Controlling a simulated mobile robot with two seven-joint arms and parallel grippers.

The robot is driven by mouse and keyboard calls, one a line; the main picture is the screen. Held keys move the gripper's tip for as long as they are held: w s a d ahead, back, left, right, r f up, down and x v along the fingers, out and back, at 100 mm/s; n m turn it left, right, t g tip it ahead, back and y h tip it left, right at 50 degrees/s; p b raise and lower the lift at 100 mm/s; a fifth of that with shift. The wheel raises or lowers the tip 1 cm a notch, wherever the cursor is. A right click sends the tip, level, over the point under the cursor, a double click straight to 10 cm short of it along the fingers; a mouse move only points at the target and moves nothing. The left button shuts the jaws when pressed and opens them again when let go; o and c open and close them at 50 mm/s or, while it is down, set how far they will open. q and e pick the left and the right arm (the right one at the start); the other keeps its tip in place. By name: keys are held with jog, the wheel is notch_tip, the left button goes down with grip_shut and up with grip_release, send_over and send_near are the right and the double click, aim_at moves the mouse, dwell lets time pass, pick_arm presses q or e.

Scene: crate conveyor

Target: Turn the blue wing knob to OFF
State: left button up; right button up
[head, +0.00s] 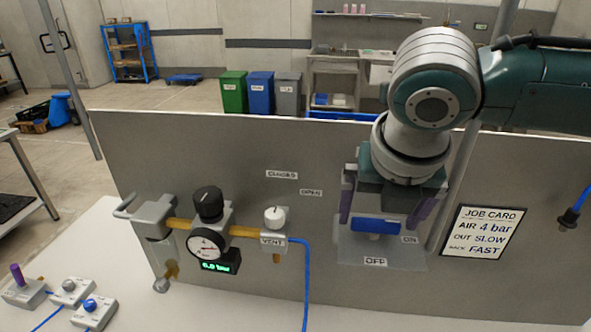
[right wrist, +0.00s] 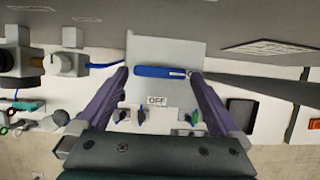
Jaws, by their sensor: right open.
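The blue wing knob (head: 376,226) is on a light grey plate (head: 385,255) on the grey panel. Its bar lies level in the head view. The ON label (head: 409,240) is at its lower right and the OFF label (head: 375,262) is below it. My right gripper (head: 382,215) is open in front of the plate, with its purple fingers on either side of the knob. In the right wrist view the knob (right wrist: 155,72) lies between the fingertips (right wrist: 159,75); contact cannot be made out. The OFF label (right wrist: 157,100) also shows there. My left gripper is not in view.
Left of the knob are a gauge (head: 207,243) with a black knob (head: 208,203), and a VENT valve (head: 274,218) with a blue hose (head: 306,285). A job card (head: 484,231) is on the right. Small control boxes (head: 94,313) stand at the lower left.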

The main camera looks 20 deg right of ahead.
jog(key=shift+w+d+f, duration=0.1)
jog(key=shift+w+f, duration=0.1)
jog(key=shift+f, duration=0.3)
jog(key=c, duration=1.1)
